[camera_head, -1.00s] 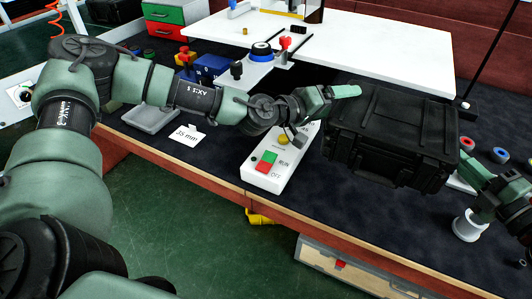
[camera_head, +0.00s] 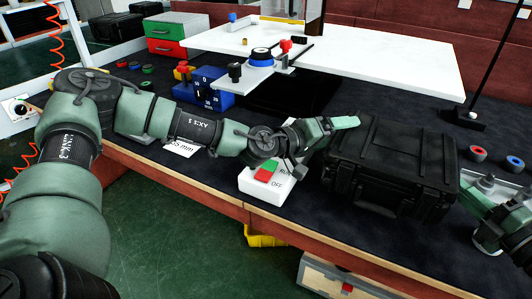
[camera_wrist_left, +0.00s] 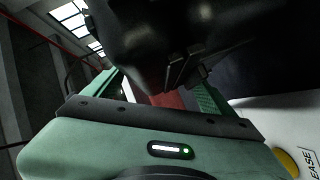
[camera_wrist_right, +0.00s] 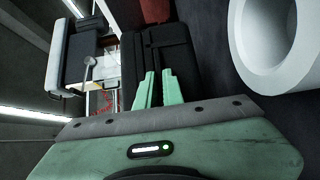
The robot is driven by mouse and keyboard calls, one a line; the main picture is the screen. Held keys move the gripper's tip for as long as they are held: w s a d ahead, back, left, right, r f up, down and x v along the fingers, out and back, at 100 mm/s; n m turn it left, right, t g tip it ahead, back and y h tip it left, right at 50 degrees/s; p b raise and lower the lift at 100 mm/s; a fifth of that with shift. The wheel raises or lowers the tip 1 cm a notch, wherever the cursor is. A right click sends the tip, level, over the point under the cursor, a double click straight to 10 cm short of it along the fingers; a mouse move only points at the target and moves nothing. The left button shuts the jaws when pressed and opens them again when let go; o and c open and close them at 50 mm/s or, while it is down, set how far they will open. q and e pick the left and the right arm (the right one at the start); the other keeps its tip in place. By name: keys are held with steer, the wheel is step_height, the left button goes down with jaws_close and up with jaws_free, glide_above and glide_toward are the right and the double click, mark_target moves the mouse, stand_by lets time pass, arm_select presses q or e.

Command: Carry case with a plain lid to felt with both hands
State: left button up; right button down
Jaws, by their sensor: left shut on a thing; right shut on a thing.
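The black case (camera_head: 392,168) with a plain dark lid is held level between my two grippers in the head view, over the dark bench top; I cannot tell whether it touches the surface. My left gripper (camera_head: 335,124) is shut on its left end. The case fills the top of the left wrist view (camera_wrist_left: 175,40). My right gripper (camera_head: 472,190) is at its right end, shut on it, its fingertips partly hidden. The right wrist view shows the two green fingers (camera_wrist_right: 158,90) close together against the case (camera_wrist_right: 160,55). The dark felt-like surface (camera_head: 330,200) covers the bench.
A white control box (camera_head: 262,185) with red and green buttons stands left of the case. A white raised board (camera_head: 370,55) lies behind it. Red and blue rings (camera_head: 478,154) and a white cylinder (camera_head: 487,240) are at the right. Blue blocks (camera_head: 207,90) stand at the left.

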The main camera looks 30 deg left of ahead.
arm_select(q)
steer(key=shift+s+d+f, duration=0.15)
steer(key=shift+d+f, duration=0.1)
steer(key=shift+d, duration=0.1)
arm_select(e)
steer(key=shift+s+a+r, duration=0.1)
steer(key=shift+a, duration=0.2)
